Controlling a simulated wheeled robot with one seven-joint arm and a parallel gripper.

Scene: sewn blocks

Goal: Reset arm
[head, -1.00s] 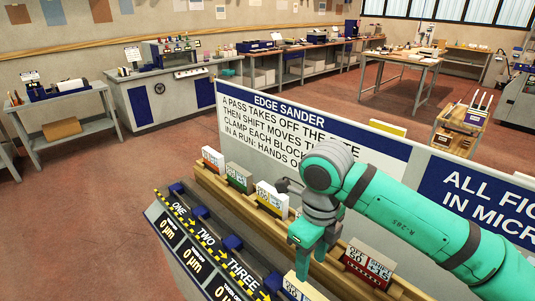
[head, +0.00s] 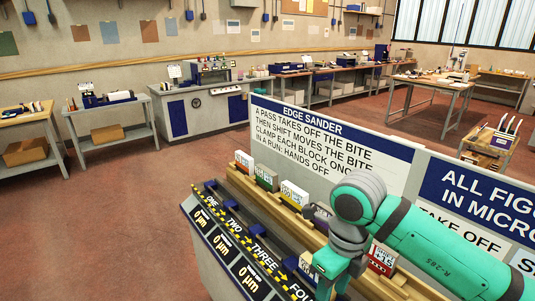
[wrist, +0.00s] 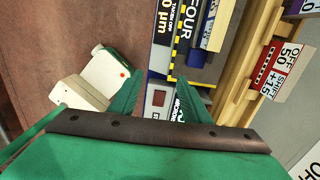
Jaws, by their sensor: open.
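My gripper (head: 328,268) hangs over the near side of the edge sander in the head view, its arm reaching in from the right. In the wrist view my gripper (wrist: 160,100) shows two green fingers spread apart with nothing between them. Below them is the sander's front panel with the FOUR label (wrist: 188,32). A red-and-white block (wrist: 277,70), marked OFF 50 SHIFT +15, stands on the wooden rail to the right; it also shows in the head view (head: 382,258). A block (head: 307,267) beside the gripper is partly hidden.
A white-green object (wrist: 105,75) lies left of the fingers in the wrist view. Open floor (head: 120,220) spreads left.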

